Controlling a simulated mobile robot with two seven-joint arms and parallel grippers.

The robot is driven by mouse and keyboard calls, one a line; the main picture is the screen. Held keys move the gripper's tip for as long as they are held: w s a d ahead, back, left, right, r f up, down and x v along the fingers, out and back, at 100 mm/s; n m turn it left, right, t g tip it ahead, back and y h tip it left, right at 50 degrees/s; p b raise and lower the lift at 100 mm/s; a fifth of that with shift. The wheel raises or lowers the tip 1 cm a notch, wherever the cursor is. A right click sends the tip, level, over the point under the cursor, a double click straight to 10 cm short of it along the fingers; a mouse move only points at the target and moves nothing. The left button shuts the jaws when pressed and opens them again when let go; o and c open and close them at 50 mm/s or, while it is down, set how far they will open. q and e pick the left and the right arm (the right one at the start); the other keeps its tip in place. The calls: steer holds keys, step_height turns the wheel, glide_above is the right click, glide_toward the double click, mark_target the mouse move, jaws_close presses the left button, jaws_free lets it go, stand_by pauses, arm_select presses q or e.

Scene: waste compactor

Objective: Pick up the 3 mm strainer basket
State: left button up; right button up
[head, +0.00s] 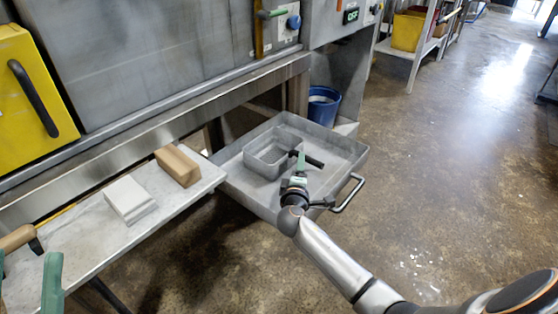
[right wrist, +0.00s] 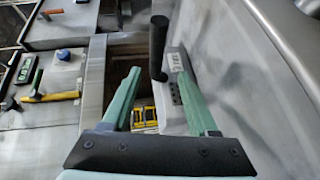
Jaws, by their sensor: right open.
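The strainer basket (head: 258,169) is a grey square metal basket inside a larger grey tray (head: 230,180). Its black bar handle (head: 314,162) sticks out to the right. My right gripper (head: 300,157) is over the basket's right side at the handle. In the right wrist view, the handle (right wrist: 158,45) stands between the tips of two open green fingers (right wrist: 156,65), with a gap to the left finger. A small label plate (right wrist: 194,69) is beside the right finger; its text is unclear. My left gripper (head: 27,262) shows partly at the lower left, fingers apart.
A bench (head: 85,230) at left carries a white block (head: 128,198), a brown block (head: 177,166) and a wooden-handled tool (head: 15,239). The tray has a metal handle (head: 349,194). A blue bucket (head: 322,105) stands behind it. The floor (head: 450,170) at right is clear.

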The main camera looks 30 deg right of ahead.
mark_target(289, 158)
steer(key=b+x, duration=0.1)
steer(key=x, duration=0.1)
steer(key=b+x, duration=0.1)
steer(key=x, duration=0.2)
steer(key=shift+s+d+r, duration=0.15)
steer(key=shift+s+d, duration=0.1)
steer(key=shift+d, duration=0.1)
steer(key=shift+w+d, duration=0.2)
steer(key=shift+w, duration=0.15)
jaws_close()
steer(key=shift+r, duration=0.1)
stand_by(0.7)
